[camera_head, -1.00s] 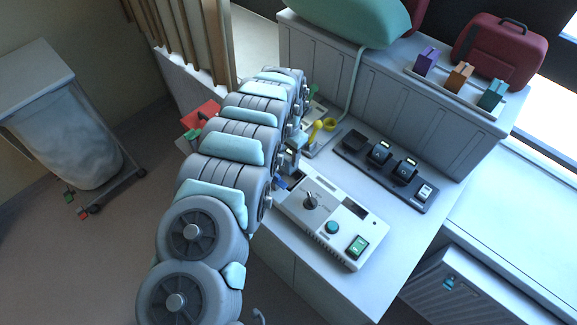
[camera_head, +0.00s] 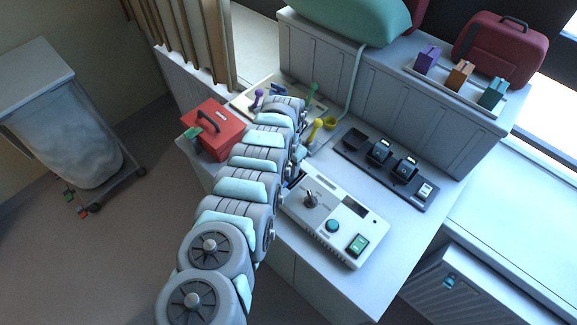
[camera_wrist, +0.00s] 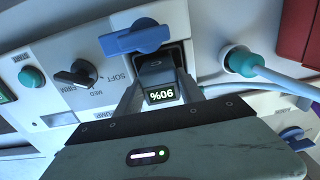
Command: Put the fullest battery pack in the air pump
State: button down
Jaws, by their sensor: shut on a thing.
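The air pump (camera_head: 334,222) is a pale box with a dark knob, a teal button and a green lit switch on top. It also shows in the wrist view (camera_wrist: 60,50), with a blue latch (camera_wrist: 137,38) beside a dark battery bay (camera_wrist: 183,58). The pack lies at or in the bay, below the latch; I cannot tell how deep. In the head view my arm hides most of the gripper and the pack.
A dark charger (camera_head: 430,203) holds two packs (camera_head: 380,151) (camera_head: 405,170) and has an empty-looking slot at its left. A red toolbox (camera_head: 212,128) stands left of my arm. A teal hose plug (camera_wrist: 240,62) sits right of the bay. A yellow-handled item (camera_head: 317,128) stands behind.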

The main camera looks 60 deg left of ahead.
jog(key=shift+f+b, duration=0.2)
jog(key=shift+b, duration=0.1)
jog(key=c, duration=0.7)
grip_release()
jog(key=shift+a+r+p, duration=0.1)
jog(key=shift+r+p, duration=0.7)
jog(key=shift+r, duration=1.1)
notch_tip(320, 180, up, 9)
jog(key=shift+f+b, duration=0.1)
jog(key=shift+b, duration=0.75)
